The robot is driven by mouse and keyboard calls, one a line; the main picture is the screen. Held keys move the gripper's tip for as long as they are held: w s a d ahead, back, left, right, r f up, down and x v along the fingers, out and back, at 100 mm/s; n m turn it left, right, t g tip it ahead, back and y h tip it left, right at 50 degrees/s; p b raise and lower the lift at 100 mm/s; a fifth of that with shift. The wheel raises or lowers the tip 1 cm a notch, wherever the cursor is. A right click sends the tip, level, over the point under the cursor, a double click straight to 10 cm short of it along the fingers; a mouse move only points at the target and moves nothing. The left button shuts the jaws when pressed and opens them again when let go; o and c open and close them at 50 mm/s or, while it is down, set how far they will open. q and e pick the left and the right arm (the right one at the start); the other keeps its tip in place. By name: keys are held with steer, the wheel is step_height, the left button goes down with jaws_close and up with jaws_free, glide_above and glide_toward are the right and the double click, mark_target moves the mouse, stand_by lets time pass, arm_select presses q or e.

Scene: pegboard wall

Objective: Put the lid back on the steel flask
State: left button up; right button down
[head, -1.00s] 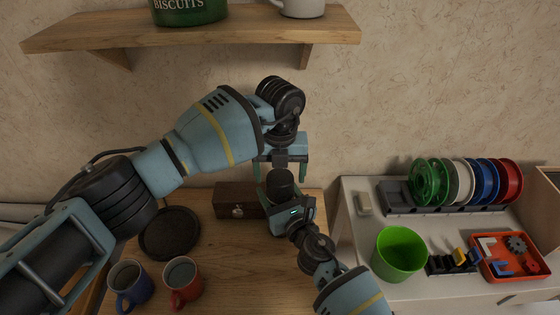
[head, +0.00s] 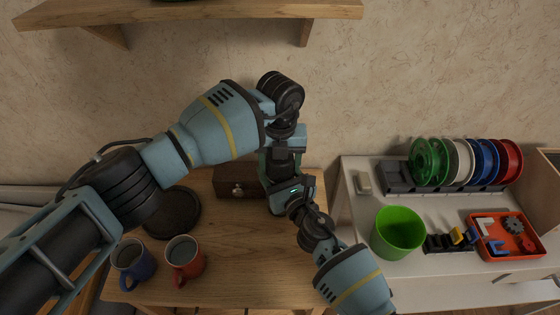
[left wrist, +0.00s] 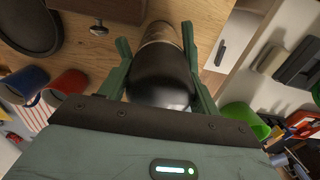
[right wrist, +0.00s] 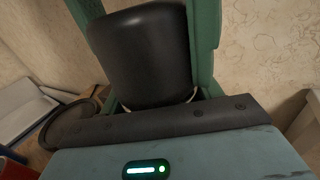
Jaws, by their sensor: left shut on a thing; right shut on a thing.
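The black lid (head: 283,163) is between the fingers of my left gripper (head: 281,168), which points down and is shut on it. In the left wrist view the lid (left wrist: 162,78) is a glossy black dome, with a tan, reflective strip of the steel flask (left wrist: 160,33) beyond it. My right gripper (head: 285,185) comes from the front just below, shut on the flask, whose held part is mostly hidden. In the right wrist view the black lid (right wrist: 142,55) stands upright, with a thin pale rim at its base. I cannot tell whether it is fully seated.
A brown box (head: 237,181) stands behind on the wooden table (head: 220,265). A black round plate (head: 172,213), a blue mug (head: 133,262) and a red mug (head: 184,264) are at left. A green cup (head: 398,235) and an orange tray (head: 505,238) are on the counter at right.

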arm_select(q)
steer(key=shift+m, duration=1.7)
steer(key=shift+c, duration=0.3)
steer(key=o, duration=1.1)
steer(key=shift+s+d, duration=0.1)
steer(key=shift+d, duration=0.05)
steer(key=shift+d+r, duration=0.1)
steer(key=shift+r, duration=2.2)
steer(key=shift+a, duration=0.2)
